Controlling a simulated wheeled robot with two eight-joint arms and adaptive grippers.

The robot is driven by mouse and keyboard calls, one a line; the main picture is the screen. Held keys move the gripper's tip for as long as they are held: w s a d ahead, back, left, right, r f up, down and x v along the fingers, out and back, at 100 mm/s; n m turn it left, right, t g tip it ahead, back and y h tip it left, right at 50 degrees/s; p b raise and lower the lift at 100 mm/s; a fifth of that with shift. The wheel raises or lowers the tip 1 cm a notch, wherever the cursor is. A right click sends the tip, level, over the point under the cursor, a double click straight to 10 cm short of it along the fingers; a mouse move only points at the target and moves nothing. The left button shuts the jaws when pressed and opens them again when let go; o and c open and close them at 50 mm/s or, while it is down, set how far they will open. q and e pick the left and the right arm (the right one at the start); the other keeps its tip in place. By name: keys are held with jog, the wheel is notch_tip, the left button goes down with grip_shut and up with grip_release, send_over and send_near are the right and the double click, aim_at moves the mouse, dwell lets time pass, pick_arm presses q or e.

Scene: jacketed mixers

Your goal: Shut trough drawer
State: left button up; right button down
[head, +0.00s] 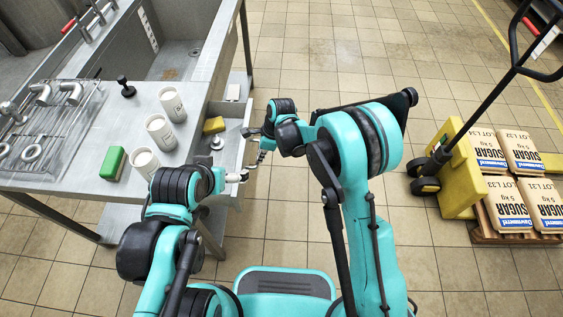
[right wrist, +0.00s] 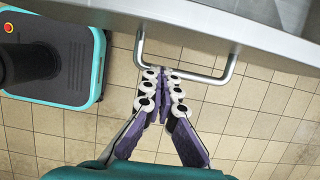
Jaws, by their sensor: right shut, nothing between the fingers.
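The trough drawer (head: 229,150) is grey and stands pulled out from under the right side of the steel sink table in the head view. A yellow sponge (head: 214,125) and small metal items lie in it. In the right wrist view, its front (right wrist: 235,25) carries a metal bar handle (right wrist: 190,74). My right gripper (right wrist: 162,74) is shut and empty, its fingertips at the handle's bar; whether they touch it I cannot tell. It also shows in the head view (head: 257,143). My left gripper (head: 238,177) is near the drawer's near corner; its fingers are too small to read.
A yellow pallet truck (head: 450,165) with sugar bags (head: 500,205) stands at right. Tiled floor between is clear.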

jog(key=a, duration=1.7)
jog(key=shift+w+f, duration=0.1)
jog(key=shift+w, duration=0.05)
jog(key=shift+d, duration=0.15)
